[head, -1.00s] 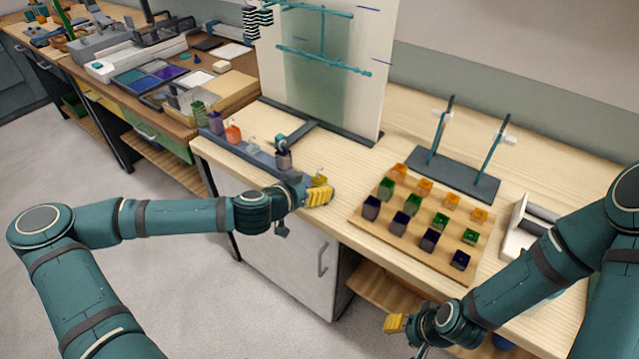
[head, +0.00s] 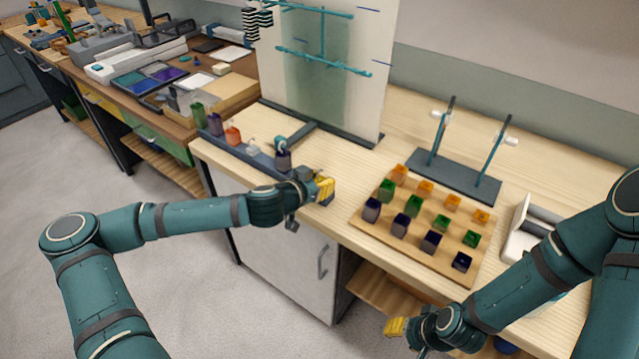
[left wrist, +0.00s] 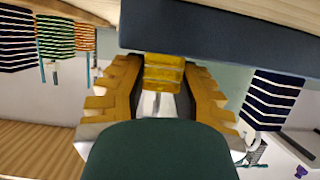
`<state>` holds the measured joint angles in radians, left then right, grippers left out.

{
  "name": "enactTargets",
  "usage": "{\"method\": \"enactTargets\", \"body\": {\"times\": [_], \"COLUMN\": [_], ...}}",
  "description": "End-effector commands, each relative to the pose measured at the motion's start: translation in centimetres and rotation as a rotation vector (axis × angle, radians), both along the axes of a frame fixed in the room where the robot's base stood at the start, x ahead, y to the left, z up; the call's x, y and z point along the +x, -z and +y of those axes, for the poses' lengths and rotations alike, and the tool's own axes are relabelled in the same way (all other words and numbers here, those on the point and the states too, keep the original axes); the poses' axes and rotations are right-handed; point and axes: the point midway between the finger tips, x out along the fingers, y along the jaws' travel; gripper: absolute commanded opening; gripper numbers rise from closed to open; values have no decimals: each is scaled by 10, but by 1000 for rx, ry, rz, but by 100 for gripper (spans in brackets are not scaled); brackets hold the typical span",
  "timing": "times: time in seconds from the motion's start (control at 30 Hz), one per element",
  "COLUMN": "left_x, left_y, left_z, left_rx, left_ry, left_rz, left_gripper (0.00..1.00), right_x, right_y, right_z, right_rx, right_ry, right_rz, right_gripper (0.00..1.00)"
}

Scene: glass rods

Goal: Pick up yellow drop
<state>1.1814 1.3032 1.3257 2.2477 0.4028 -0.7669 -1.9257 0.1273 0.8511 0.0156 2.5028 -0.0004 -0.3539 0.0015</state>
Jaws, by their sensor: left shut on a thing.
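The yellow drop (left wrist: 163,73), a small ribbed translucent yellow piece, sits between the two yellow fingers of my left gripper in the left wrist view. My left gripper (head: 325,189) is shut on it at the front edge of the pale wood bench, by the near end of the dark rail (head: 236,147). In the head view the drop is hard to tell from the yellow fingers. My right gripper (head: 395,327) is low in front of the bench, far from the drop; its opening cannot be made out.
Purple, orange, white and green pieces stand along the rail. A wooden board (head: 378,226) with rows of orange, green and dark blue cubes lies to the right. Behind are a white panel (head: 345,90) and a dark base (head: 455,178) with two upright rods.

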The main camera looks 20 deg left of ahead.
Motion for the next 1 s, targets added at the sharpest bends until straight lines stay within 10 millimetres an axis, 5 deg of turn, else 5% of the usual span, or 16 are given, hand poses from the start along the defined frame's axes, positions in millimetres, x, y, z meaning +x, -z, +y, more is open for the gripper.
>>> {"method": "enactTargets", "body": {"times": [0.47,1.0], "left_x": [0,0], "left_y": [-10,-82], "left_z": [1,0], "left_rx": [4,5], "left_ry": [-1,0], "left_rz": [0,-1], "left_gripper": [0,0], "right_x": [-1,-5], "right_y": [-4,-27], "right_z": [0,1], "right_rx": [0,3], "right_ry": [0,-2], "right_rz": [1,12], "right_gripper": [47,47]}}
